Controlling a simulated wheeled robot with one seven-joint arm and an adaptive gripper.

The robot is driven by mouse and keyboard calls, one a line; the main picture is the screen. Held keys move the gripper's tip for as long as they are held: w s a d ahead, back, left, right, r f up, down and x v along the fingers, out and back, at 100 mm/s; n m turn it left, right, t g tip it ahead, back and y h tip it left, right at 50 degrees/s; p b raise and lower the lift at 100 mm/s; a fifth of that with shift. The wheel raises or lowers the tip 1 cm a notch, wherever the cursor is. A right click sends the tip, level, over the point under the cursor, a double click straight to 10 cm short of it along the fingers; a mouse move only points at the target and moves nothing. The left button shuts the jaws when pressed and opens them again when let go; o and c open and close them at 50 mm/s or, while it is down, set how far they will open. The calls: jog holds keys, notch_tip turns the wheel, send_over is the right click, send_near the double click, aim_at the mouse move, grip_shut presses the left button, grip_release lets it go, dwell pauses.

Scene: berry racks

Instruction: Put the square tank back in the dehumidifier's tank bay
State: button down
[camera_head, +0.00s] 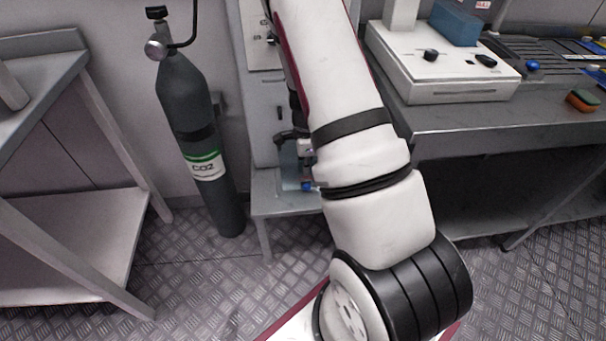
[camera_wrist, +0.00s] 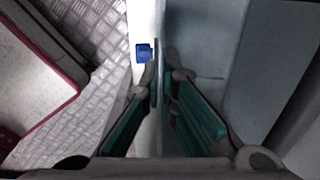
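The square tank (camera_head: 290,180) is a pale, partly see-through box with a blue knob (camera_head: 307,186) low on its front. In the head view it stands low in front of the dehumidifier (camera_head: 265,115), a tall light grey cabinet behind my arm. In the wrist view my gripper (camera_wrist: 164,74) has one green-padded finger on each side of the tank's thin upright wall (camera_wrist: 161,105). The fingertips are close together and appear shut on that wall. The blue knob shows left of the fingertips. My arm hides most of the tank bay, so I cannot tell how far in the tank sits.
A low grey stand (camera_head: 268,208) carries the dehumidifier. A dark CO2 cylinder (camera_head: 192,130) stands close to its left. A metal bench (camera_head: 450,118) with a white device (camera_head: 440,75) is on the right, and a grey table (camera_head: 45,70) on the left. Patterned floor is open between them.

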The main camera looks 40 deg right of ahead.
jog(key=shift+w+a+f, duration=0.15)
jog(key=shift+w+f, duration=0.05)
jog(key=shift+w, duration=0.35)
jog(key=shift+f+b, duration=0.85)
jog(key=shift+f, duration=0.7)
jog(key=shift+f, duration=0.2)
jog(key=c, duration=1.8)
grip_release()
